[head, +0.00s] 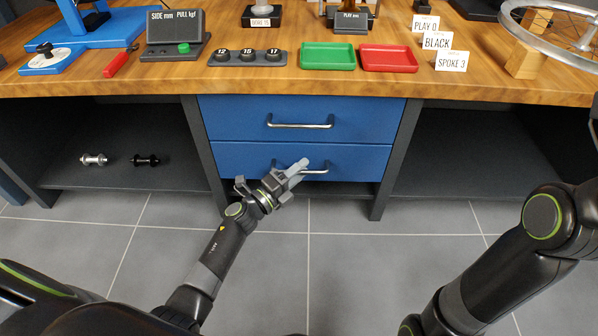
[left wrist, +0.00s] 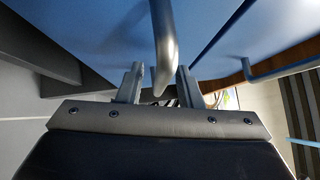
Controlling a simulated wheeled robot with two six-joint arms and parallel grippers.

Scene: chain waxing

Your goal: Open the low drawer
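The low drawer (head: 350,158) is the lower of two blue drawers under the workbench, and its front looks flush with the frame. It has a metal bar handle (head: 318,171). My left gripper (head: 297,170) is at the left part of that handle and hides some of it. In the left wrist view the handle bar (left wrist: 165,45) reaches down between the two fingers of my left gripper (left wrist: 160,88). The fingers are apart, with a small gap beside the bar. My right arm shows at the right, but its gripper is out of the picture.
The upper drawer (head: 230,118) is closed, with its own handle (head: 300,125). Open shelves flank the drawers; two hubs (head: 94,159) lie on the left one. The wooden bench top (head: 215,80) holds green and red trays, cards and a wheel. The tiled floor in front is clear.

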